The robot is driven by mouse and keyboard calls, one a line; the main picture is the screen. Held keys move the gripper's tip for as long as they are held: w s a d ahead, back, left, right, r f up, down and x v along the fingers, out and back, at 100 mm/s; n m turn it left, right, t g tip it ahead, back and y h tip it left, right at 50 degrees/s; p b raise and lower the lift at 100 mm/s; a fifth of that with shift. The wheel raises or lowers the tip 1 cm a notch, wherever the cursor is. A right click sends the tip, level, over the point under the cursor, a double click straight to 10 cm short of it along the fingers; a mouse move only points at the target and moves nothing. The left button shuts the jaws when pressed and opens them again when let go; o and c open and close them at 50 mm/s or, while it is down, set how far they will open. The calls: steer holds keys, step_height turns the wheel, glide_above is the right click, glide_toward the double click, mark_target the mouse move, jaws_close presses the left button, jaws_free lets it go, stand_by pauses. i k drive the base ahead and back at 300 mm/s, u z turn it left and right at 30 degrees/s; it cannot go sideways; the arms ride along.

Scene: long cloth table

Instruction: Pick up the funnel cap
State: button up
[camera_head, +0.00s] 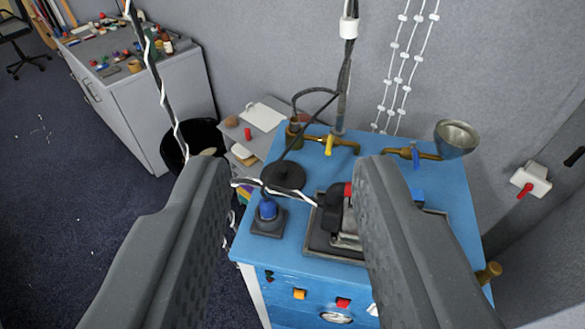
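A grey, funnel-shaped metal cup (456,138) is at the upper right, at the end of a brass pipe with a blue valve handle (416,158), at the back of a blue cabinet (440,210). It is the only funnel-like thing I see; I cannot tell whether a separate cap sits on it. A dark round disc with a raised middle (284,175) lies on the cabinet's left side. My gripper (288,168) is open, its two dark fingers wide apart and nothing between them. The funnel-shaped cup is beyond and right of the right finger, apart from it.
A blue-topped knob on a dark base (268,217) and a dark mechanism (334,232) stand on the cabinet, the latter partly behind the right finger. A brass pipe with a yellow handle (328,144) and cables rise behind. A grey wall closes the back; dark floor (60,200) is free at left.

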mark_target(289, 174)
steer(key=i, duration=0.9)
steer(key=u, duration=0.05)
